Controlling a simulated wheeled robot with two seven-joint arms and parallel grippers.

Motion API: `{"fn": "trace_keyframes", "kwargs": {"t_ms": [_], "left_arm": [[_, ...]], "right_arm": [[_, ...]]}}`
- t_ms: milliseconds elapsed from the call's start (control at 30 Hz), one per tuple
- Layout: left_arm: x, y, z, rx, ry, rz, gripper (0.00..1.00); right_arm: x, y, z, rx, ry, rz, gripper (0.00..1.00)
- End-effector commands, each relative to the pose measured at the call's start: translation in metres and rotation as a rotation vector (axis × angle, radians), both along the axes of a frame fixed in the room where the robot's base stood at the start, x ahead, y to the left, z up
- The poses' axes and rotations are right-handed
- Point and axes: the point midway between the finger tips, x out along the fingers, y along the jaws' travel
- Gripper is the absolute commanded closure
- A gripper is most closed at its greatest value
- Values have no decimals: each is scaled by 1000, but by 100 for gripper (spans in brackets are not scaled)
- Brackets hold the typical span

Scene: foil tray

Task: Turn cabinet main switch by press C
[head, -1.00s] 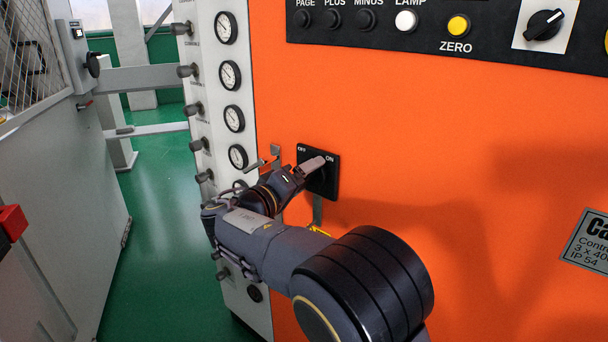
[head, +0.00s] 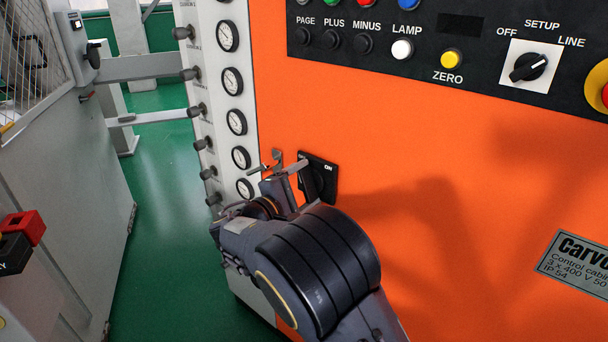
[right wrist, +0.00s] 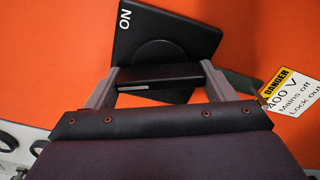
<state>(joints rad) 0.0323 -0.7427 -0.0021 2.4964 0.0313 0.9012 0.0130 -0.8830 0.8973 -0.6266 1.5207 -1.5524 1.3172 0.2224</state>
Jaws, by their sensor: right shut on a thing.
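The cabinet main switch is a black square plate (head: 330,184) with a turning handle, low on the orange cabinet front. My right gripper (head: 298,173) is at it, and the right arm hides the plate's lower left. ON is readable in the head view; OFF is largely hidden. In the right wrist view my right gripper (right wrist: 160,80) has one finger on each side of the black handle (right wrist: 160,76) and is shut on it. There the plate (right wrist: 180,30) shows ON at its left, written sideways. The fingers partly hide the handle's ends. My left gripper is not in view.
The control panel (head: 460,65) with buttons and a rotary selector (head: 528,67) is above. A grey strip with gauges (head: 232,81) and knobs is left of the switch. A danger label (right wrist: 290,88) is near the gripper. Green floor (head: 165,220) lies open at left.

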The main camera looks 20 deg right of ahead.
Motion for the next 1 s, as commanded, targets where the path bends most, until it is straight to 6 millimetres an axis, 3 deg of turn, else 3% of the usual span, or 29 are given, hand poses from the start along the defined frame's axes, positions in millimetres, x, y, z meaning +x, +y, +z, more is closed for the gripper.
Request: {"fn": "trace_keyframes", "kwargs": {"t_ms": [100,400,1000], "left_arm": [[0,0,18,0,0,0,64],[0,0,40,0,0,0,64],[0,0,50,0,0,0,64]], "right_arm": [[0,0,4,-60,89,-1,46],[0,0,2,-176,254,0,46],[-1,-1,-2,-243,350,0,46]]}}
